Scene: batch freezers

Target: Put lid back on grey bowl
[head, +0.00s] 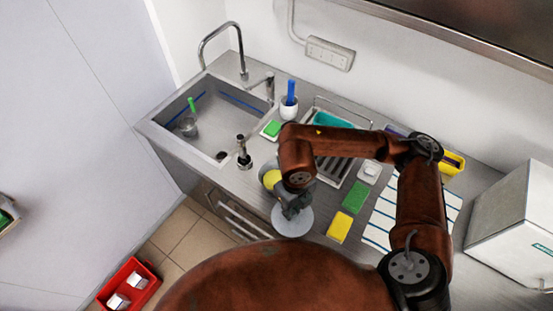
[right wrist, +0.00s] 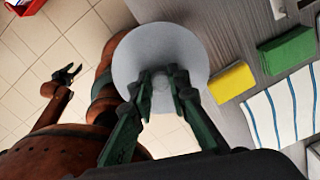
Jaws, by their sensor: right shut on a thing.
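My right gripper (head: 291,207) is shut on the knob of a round grey lid (head: 292,222) by the front edge of the counter. In the right wrist view the gripper (right wrist: 162,92) pinches the knob at the middle of the lid (right wrist: 136,62). The lid overlaps the counter edge in that view, with floor tiles seen past it. My left gripper (right wrist: 68,74) is open and empty, away over the floor in the right wrist view.
A sink (head: 215,120) is at the left and a dish rack (head: 335,165) behind my arm. A yellow sponge (head: 339,227), a green sponge (head: 355,197) and a striped cloth (head: 385,215) lie right of the lid. A white box (head: 510,215) stands far right.

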